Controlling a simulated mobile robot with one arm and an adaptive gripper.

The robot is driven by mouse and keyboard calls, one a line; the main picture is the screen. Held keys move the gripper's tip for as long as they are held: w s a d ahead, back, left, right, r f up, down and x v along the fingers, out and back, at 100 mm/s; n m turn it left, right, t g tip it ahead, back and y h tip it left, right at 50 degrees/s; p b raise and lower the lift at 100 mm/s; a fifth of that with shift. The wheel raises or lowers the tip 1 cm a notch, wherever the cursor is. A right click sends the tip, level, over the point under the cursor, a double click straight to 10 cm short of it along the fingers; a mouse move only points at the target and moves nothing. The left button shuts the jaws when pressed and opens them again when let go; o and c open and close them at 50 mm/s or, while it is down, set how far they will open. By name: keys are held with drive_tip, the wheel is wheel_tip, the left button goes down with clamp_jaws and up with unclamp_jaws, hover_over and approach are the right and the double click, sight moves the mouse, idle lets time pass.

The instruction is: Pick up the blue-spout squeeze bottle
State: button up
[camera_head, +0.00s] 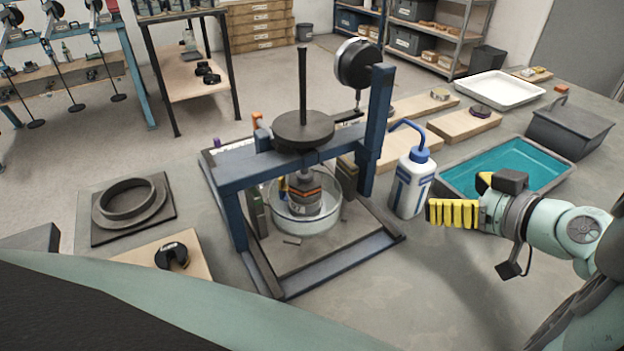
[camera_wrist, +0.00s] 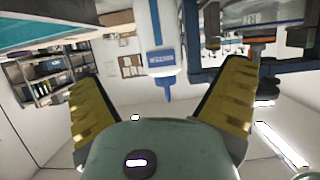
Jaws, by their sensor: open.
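The blue-spout squeeze bottle (camera_head: 404,190) is white with a blue label stripe, blue cap and bent blue spout. It stands upright on the table right of the blue frame. My gripper (camera_head: 430,212) is just right of the bottle's lower half, its yellow ribbed fingers pointing left at it. In the wrist view my gripper (camera_wrist: 160,78) is open and empty, its fingers wide apart. The bottle (camera_wrist: 148,25) shows upside down there, beyond the fingertips and between them in the picture. I cannot tell the exact gap between fingers and bottle.
A blue press frame (camera_head: 240,222) with a weight and a glass bowl (camera_head: 326,219) stands left of the bottle. A teal-filled tray (camera_head: 460,178) lies behind my gripper. Wooden boards (camera_head: 464,125) lie behind the bottle. The tabletop in front of the bottle is clear.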

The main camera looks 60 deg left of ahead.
sight(423, 188)
drive_tip(key=shift+x, duration=2.2)
drive_tip(key=shift+w+a+f+p, duration=0.1)
drive_tip(key=shift+a+f+p, duration=0.15)
drive_tip(key=shift+a+f, duration=0.45)
drive_tip(key=shift+a+f+p, duration=0.2)
drive_tip(key=shift+a+f, duration=0.25)
drive_tip(key=shift+a, duration=0.4)
drive_tip(key=shift+x, duration=0.75)
drive_tip(key=c, duration=0.9)
